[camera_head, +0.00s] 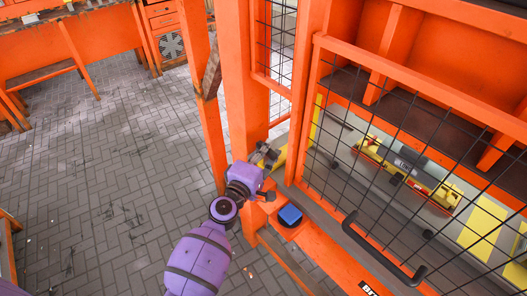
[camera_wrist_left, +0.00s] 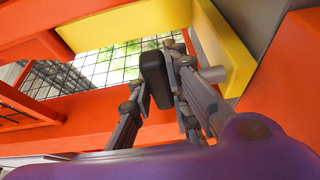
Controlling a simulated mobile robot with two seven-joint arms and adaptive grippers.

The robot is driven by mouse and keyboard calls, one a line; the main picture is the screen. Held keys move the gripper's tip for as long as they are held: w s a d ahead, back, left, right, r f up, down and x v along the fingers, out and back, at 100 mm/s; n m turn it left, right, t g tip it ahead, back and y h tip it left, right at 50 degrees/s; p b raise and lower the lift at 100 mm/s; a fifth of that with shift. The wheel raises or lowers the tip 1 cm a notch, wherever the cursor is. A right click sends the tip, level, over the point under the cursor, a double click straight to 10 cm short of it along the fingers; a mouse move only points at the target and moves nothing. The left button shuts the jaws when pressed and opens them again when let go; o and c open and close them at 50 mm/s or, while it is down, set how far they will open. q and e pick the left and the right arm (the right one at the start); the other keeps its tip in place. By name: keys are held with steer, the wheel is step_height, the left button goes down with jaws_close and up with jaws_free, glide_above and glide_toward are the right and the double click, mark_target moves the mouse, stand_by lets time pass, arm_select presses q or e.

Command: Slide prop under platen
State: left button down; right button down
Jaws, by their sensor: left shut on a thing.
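My left gripper (camera_head: 266,155) is at the orange post on the left side of the caged press, its purple arm coming up from below. In the left wrist view its fingers (camera_wrist_left: 158,90) are shut on a dark, rounded block (camera_wrist_left: 155,78). I cannot tell whether this block is part of the prop. A yellow bar (camera_wrist_left: 222,45) stands close beyond the right finger; a gap or contact is unclear. A dark slab (camera_head: 440,128) under the orange top frame, behind the mesh, may be the platen. My right gripper is not in view.
The wire-mesh guard (camera_head: 400,150) with a black handle (camera_head: 384,256) closes the press front. A blue button (camera_head: 290,215) sits on an orange ledge near my wrist. A yellow and red fixture (camera_head: 408,172) lies inside. The paved floor (camera_head: 110,150) at left is mostly clear.

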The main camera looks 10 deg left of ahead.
arm_select(q)
steer(key=c, duration=1.9)
jaws_free()
steer(key=shift+d+r, duration=0.15)
steer(key=shift+c, duration=0.2)
steer(key=o, duration=0.3)
steer(key=shift+w, duration=0.2)
steer(key=shift+s, duration=0.2)
steer(key=shift+s+f, duration=0.2)
steer(key=shift+s, duration=0.05)
steer(key=v, duration=1.1)
steer(key=shift+s+r, duration=0.1)
steer(key=shift+s, duration=0.05)
